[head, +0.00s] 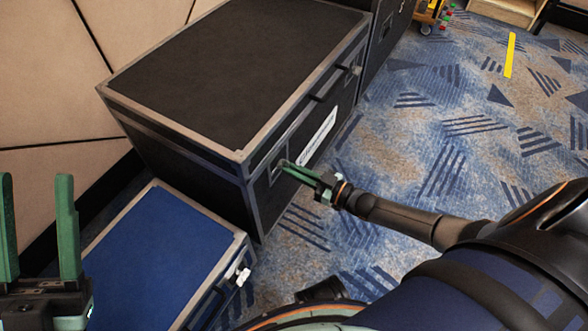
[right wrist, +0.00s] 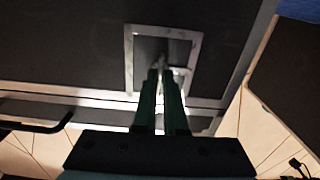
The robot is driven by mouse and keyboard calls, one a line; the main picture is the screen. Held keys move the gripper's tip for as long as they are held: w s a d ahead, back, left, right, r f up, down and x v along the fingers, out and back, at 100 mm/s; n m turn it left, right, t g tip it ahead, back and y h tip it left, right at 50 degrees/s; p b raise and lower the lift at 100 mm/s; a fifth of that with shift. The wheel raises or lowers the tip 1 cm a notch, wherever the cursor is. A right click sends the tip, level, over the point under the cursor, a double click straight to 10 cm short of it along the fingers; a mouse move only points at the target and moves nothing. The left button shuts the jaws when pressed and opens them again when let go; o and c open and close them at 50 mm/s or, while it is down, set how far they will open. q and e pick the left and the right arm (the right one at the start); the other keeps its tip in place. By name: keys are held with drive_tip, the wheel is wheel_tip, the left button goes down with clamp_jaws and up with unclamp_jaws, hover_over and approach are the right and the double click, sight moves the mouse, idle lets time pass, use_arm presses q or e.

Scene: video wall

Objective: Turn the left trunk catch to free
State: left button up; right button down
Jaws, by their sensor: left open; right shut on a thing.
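The black trunk (head: 225,60) with silver edging stands against the wall panels. Its left catch sits in a silver-framed recess (head: 271,172) on the front face, near the left corner. My right gripper (head: 284,165) reaches this recess from the front and is shut on the catch. In the right wrist view the fingertips (right wrist: 162,74) meet inside the silver frame, and a small bright part of the catch (right wrist: 184,71) shows beside them. The fingers hide most of the catch, so its angle is unclear. My left gripper (head: 38,185) is open and empty at the lower left.
A blue case (head: 160,250) with silver edges and a white-tagged latch stands left of the trunk, close to it. A black handle (head: 330,83) and another catch (head: 355,70) are on the trunk front. Patterned carpet to the right is mostly clear. A wooden cart (head: 430,12) stands far back.

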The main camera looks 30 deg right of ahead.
drive_tip(key=c, duration=1)
unclamp_jaws()
drive_tip(key=p+v, duration=0.3)
drive_tip(key=v, duration=0.9)
drive_tip(key=shift+s+d, duration=0.2)
drive_tip(key=shift+d, duration=0.05)
